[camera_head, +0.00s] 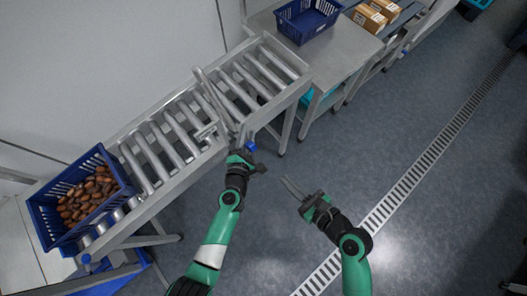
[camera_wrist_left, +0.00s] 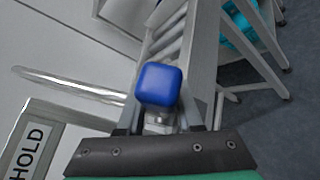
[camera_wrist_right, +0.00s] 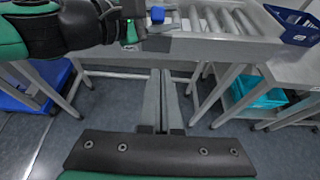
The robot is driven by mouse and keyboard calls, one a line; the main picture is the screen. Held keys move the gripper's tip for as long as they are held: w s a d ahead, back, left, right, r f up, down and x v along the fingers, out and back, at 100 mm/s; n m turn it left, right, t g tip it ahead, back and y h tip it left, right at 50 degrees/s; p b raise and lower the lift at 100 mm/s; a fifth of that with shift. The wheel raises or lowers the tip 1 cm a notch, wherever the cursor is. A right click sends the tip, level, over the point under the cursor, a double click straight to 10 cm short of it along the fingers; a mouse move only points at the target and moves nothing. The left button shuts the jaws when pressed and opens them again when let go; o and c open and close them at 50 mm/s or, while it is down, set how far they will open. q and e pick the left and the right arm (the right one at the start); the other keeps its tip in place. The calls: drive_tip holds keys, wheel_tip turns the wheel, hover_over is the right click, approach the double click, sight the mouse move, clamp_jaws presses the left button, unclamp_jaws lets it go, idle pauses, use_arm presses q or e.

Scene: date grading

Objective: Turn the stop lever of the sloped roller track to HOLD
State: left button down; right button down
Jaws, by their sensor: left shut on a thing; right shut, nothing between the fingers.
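The sloped roller track (camera_head: 172,197) runs from lower left to upper right in the head view. The stop lever has a blue knob (camera_head: 251,146) at the track's near side; the knob also shows large in the left wrist view (camera_wrist_left: 158,85) and at the top of the right wrist view (camera_wrist_right: 157,15). My left gripper (camera_head: 246,150) is shut on the lever at the knob. A plate lettered HOLD (camera_wrist_left: 28,150) shows at the left wrist view's lower left. My right gripper (camera_head: 292,187) is shut and empty over the floor, right of the track.
A blue crate (camera_head: 43,217) filled with brown dates stands at the track's lower left end. An empty blue crate (camera_head: 298,37) is on the steel table (camera_head: 345,52) beyond the upper end, near cardboard boxes (camera_head: 369,17). Open floor lies right of the track.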

sight(257, 149)
use_arm(q)
drive_tip(key=shift+d, duration=0.1)
use_arm(e)
drive_tip(key=w+a, duration=0.7)
drive_tip(key=w, duration=0.1)
drive_tip(key=shift+w+f, duration=0.2)
drive_tip(key=shift+w, duration=0.1)
drive_tip(key=shift+w+a+r, duration=0.2)
drive_tip(key=shift+w+r, duration=0.1)
drive_tip(key=shift+r, duration=0.25)
use_arm(q)
drive_tip(key=shift+s+f, duration=0.1)
use_arm(e)
drive_tip(key=shift+w+a+r, duration=0.15)
drive_tip(key=shift+w+r, duration=0.05)
drive_tip(key=shift+r, duration=0.25)
use_arm(q)
drive_tip(key=c, duration=0.8)
unclamp_jaws()
drive_tip(key=shift+d, duration=0.1)
drive_tip(key=shift+c, duration=0.2)
drive_tip(key=shift+s, duration=0.15)
